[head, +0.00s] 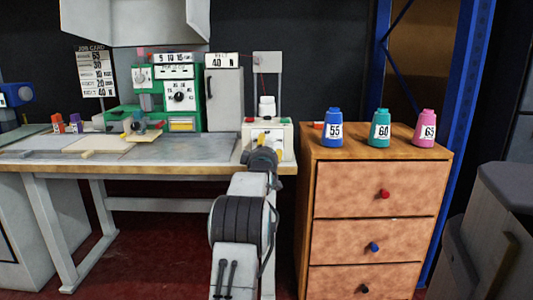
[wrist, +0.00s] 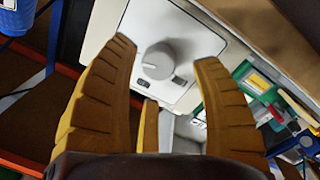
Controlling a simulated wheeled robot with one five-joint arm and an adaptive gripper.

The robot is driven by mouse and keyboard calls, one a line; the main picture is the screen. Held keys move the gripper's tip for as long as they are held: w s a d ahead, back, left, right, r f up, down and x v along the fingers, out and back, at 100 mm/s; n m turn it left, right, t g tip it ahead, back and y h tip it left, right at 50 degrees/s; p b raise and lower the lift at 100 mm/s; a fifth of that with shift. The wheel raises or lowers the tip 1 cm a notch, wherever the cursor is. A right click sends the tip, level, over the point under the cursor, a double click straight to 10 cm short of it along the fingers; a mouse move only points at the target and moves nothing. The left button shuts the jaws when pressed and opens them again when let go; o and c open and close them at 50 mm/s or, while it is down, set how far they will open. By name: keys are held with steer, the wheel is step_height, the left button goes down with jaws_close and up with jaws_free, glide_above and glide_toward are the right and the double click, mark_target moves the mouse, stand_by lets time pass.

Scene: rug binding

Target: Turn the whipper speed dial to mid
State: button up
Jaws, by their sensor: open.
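My gripper (wrist: 165,75) is open and empty, its yellow fingers spread on either side of a pale grey round knob-like part (wrist: 157,60). This part stands on the light top of a white unit (wrist: 188,45), with visible space between it and the fingers. I cannot tell for sure whether it is the whipper speed dial or the white cone-shaped piece (head: 267,106) on the white unit (head: 285,142) at the table's right end. In the head view my gripper (head: 264,138) is in front of that unit and hides part of its face. No dial setting is readable.
A green machine (head: 196,112) with a round dial (head: 180,97) stands left on the worktable (head: 215,148). A grey cabinet (head: 224,98) stands between. Blue (head: 334,130), teal (head: 380,130) and pink (head: 425,130) cones stand on the wooden drawers (head: 375,190) to the right.

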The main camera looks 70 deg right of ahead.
steer(key=shift+x, duration=1.1)
steer(key=shift+c, duration=0.3)
steer(key=c, duration=1.1)
steer(key=n, duration=0.4)
steer(key=shift+w+r+n+b, duration=0.1)
steer(key=shift+w+n+b, duration=0.1)
steer(key=shift+n+b, duration=0.2)
jaws_close()
steer(key=o, duration=0.9)
jaws_free()
steer(key=shift+w, duration=0.15)
steer(key=shift+c, duration=0.2)
steer(key=o, duration=0.3)
